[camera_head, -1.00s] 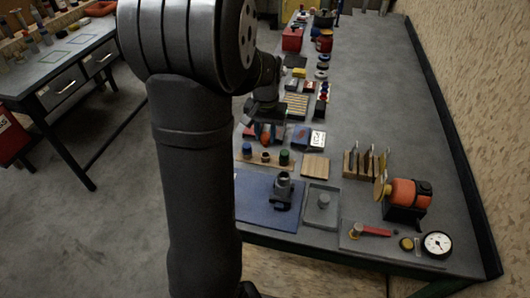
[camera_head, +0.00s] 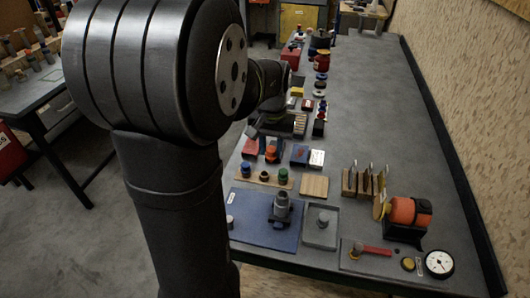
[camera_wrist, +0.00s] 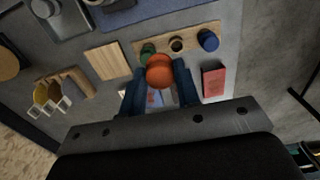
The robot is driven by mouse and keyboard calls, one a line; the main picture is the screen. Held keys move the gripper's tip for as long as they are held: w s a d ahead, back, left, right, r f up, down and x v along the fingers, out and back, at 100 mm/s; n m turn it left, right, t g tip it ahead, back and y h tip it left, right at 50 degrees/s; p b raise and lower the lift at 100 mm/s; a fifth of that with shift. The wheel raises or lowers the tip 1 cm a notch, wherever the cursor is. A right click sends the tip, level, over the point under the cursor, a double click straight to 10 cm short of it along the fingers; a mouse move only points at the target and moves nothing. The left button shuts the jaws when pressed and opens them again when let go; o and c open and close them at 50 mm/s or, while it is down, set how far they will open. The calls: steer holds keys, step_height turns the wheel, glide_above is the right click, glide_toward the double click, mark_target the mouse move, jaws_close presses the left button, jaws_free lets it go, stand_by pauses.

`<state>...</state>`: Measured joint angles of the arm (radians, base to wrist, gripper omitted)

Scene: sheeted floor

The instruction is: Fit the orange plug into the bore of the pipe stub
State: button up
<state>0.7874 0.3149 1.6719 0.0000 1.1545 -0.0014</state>
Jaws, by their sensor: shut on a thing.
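The orange plug (camera_wrist: 160,70) is clamped between the two blue fingers of my gripper (camera_wrist: 160,82) in the wrist view. In the head view the orange plug (camera_head: 272,153) shows low under my gripper (camera_head: 271,147), partly hidden by it. The grey pipe stub (camera_head: 282,205) stands upright in a dark holder on the blue mat (camera_head: 255,232), nearer the camera than the plug. The plug and stub are well apart. I cannot see clearly into the bore.
A wooden strip (camera_head: 258,180) with blue, dark and green pieces lies between plug and stub. A wooden square (camera_head: 314,187) and a grey tray (camera_head: 320,240) with a peg lie right of these. An orange machine (camera_head: 408,211) stands farther right.

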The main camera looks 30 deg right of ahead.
steer(key=s+a+r, duration=0.3)
steer(key=s+r, duration=0.2)
steer(key=s, duration=0.5)
steer(key=shift+s+r, duration=0.2)
steer(key=shift+r, duration=0.2)
steer(key=shift+f, duration=2.95)
steer(key=shift+f, duration=1.55)
steer(key=o, duration=1.1)
steer(key=shift+c, duration=0.2)
